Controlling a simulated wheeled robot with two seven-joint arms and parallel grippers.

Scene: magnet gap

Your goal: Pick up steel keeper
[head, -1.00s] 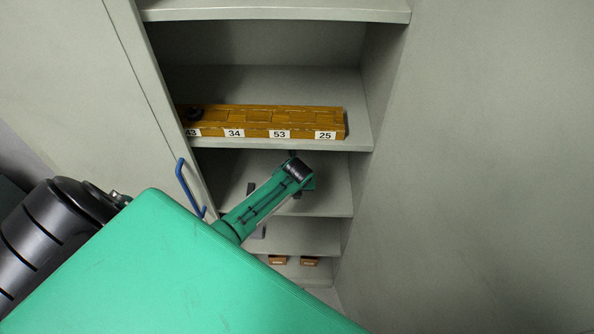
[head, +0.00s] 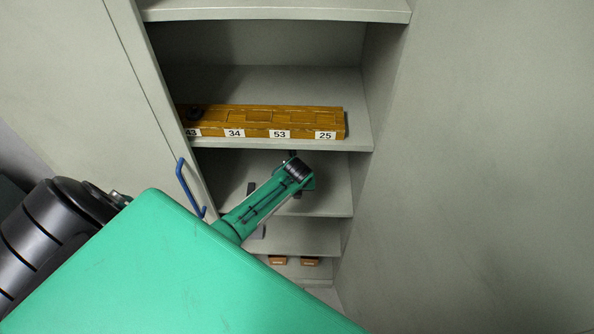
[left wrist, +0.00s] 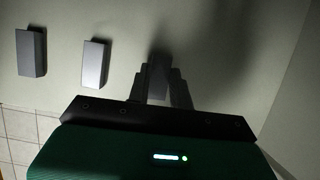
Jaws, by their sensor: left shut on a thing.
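My left gripper (left wrist: 159,88) shows in the left wrist view with its two dark fingers closed on the steel keeper (left wrist: 158,74), a grey block. The fingers cover its sides, and shadow makes its lower part hard to see. I cannot tell whether it touches the shelf. Two similar grey blocks, one at the far left (left wrist: 31,52) and one nearer (left wrist: 95,64), stand apart to the left of the gripper. In the head view my green left arm hides most of the gripper and the keeper. My right gripper is in neither view.
A grey cabinet has several shelves. A yellow-brown numbered rack (head: 275,121) lies on the shelf above my left wrist. A blue door handle (head: 187,187) is left of the arm. Two small brown boxes (head: 278,260) (head: 310,261) sit low down. A side wall bounds the right.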

